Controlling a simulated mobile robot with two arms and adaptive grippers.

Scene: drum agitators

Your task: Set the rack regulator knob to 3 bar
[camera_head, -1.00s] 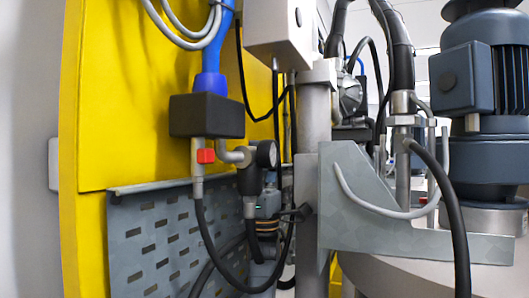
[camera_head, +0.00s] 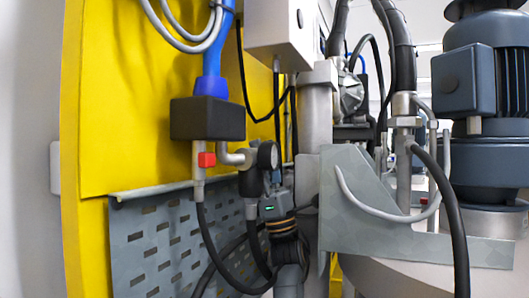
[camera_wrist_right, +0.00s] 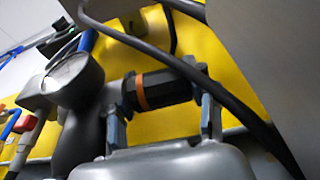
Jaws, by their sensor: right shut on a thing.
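The rack regulator has a round pressure gauge (camera_head: 267,155) on a dark body beneath the black box. The gauge (camera_wrist_right: 74,78) also shows at the left of the right wrist view, its dial too blurred to read. The regulator knob (camera_wrist_right: 170,90) is black with an orange ring and sticks out sideways. My right gripper (camera_wrist_right: 163,112) has one finger on each side of the knob and is shut on it. In the head view my right gripper (camera_head: 273,190) is just below and right of the gauge, where it hides the knob. My left gripper is not in view.
A red-handled valve (camera_head: 206,160) and hanging black hoses (camera_head: 209,235) are left of the regulator. A perforated grey panel (camera_head: 150,235) is behind. A grey bracket (camera_head: 355,215) and post stand close on the right. A black cable (camera_wrist_right: 190,70) crosses the wrist view.

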